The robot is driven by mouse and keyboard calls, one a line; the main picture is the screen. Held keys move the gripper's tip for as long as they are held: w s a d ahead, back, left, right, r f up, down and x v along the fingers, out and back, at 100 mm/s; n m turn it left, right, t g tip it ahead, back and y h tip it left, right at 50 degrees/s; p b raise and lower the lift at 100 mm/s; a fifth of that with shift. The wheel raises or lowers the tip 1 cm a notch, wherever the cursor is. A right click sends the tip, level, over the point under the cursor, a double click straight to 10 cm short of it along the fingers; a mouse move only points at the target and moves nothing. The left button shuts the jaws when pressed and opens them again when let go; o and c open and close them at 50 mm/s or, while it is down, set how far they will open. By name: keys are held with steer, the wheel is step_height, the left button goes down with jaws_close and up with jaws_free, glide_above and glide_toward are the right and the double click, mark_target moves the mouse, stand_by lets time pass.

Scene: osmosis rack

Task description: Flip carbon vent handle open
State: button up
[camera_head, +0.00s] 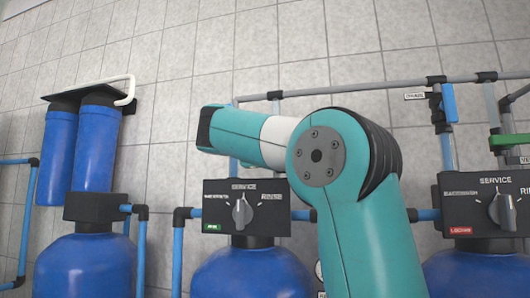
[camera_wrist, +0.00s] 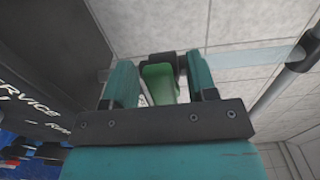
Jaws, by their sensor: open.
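In the wrist view a green valve handle (camera_wrist: 159,84) on a dark fitting lies between the two teal fingers of my gripper (camera_wrist: 160,86). The fingers stand apart, one on each side of the handle; I cannot tell whether either touches it. In the camera_head view my teal arm rises across the centre, and my gripper cannot be made out there. A green handle (camera_head: 508,140) shows at the right edge of that view, but whether it is the one between my fingers is unclear. No label naming a carbon vent is readable.
Black control boxes with knobs sit on blue tanks, one at the middle (camera_head: 218,226) and one at the right (camera_head: 468,231). A grey pipe (camera_head: 350,89) runs along the tiled wall. A blue handle (camera_head: 450,103) hangs beside a small label. Twin blue filter housings (camera_head: 95,147) stand left.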

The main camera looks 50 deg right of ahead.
steer(key=shift+a, duration=0.1)
steer(key=shift+c, duration=0.4)
steer(key=shift+w, duration=0.1)
steer(key=c, duration=0.8)
steer(key=shift+c, duration=0.2)
steer(key=shift+f, duration=0.1)
steer(key=n+b, duration=0.1)
steer(key=n, duration=0.1)
steer(key=f+n+b, duration=0.1)
steer(key=n, duration=0.1)
steer(key=shift+f+b, duration=0.15)
steer(key=shift+b, duration=0.15)
steer(key=n, duration=0.1)
steer(key=n+b, duration=0.1)
steer(key=n, duration=0.1)
steer(key=s+f+n, duration=0.1)
steer(key=shift+d+n, duration=0.2)
steer(key=shift+n, duration=0.2)
steer(key=n, duration=0.3)
steer(key=s+n+b, duration=0.1)
steer(key=shift+d+f+n, duration=0.2)
steer(key=shift+f+n, duration=0.05)
steer(key=shift+n, duration=0.05)
steer(key=shift+s+d+n, duration=0.1)
steer(key=shift+s+n, duration=0.2)
steer(key=shift+n, duration=0.8)
steer(key=shift+s+d+n, duration=0.1)
steer(key=shift+s+n, duration=0.2)
steer(key=shift+n, duration=0.8)
